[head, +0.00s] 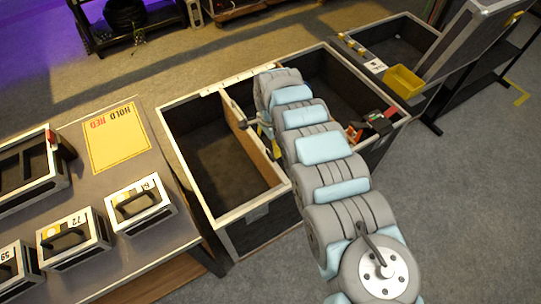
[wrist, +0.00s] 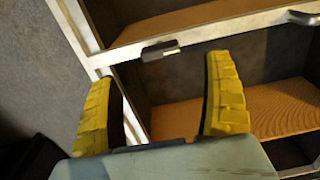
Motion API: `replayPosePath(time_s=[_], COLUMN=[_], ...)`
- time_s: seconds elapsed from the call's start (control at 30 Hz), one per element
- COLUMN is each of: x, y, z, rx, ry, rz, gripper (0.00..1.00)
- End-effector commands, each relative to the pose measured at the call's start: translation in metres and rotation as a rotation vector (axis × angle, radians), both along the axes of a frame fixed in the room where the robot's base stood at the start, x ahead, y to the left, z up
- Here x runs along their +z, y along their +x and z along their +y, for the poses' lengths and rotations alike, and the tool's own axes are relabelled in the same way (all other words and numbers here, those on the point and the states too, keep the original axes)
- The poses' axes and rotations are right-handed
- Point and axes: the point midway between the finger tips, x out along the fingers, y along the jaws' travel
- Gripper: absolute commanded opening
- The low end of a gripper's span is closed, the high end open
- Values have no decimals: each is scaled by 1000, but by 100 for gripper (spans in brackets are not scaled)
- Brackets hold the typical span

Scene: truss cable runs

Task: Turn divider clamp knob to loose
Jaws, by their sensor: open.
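The wooden divider (head: 253,142) stands in the large open case (head: 238,214) in the head view. A small dark fitting (head: 240,117) shows by the divider's far end, beside my arm; I cannot tell whether it is the clamp knob or part of my gripper. In the wrist view my gripper (wrist: 162,68) has its two yellow fingers spread, with nothing held between them. A small dark block (wrist: 160,50) sits on a pale rim just beyond the fingertips, apart from them as far as I can see. The knob's setting cannot be read.
A table (head: 130,250) at left bears numbered boxes (head: 140,203), a black tray (head: 35,165) and a yellow "HOLD RED" sheet (head: 117,138). Red-and-black items (head: 378,120) lie at the case's right side. A yellow bin (head: 404,81) sits farther right. The case's left compartment (head: 225,155) looks empty.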

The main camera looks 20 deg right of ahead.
Motion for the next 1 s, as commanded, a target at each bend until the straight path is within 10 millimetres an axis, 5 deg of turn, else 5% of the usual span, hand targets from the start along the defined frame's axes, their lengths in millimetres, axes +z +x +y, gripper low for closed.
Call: replayPosePath(time_s=[0.4, 0.93, 1.0], x=[-59, -71, -71], y=[0, 0, 0], z=[1, 0, 0], rx=[-1, 0, 0], ry=[2, -1, -1], rz=[0, 0, 0], gripper=[83, 83, 64])
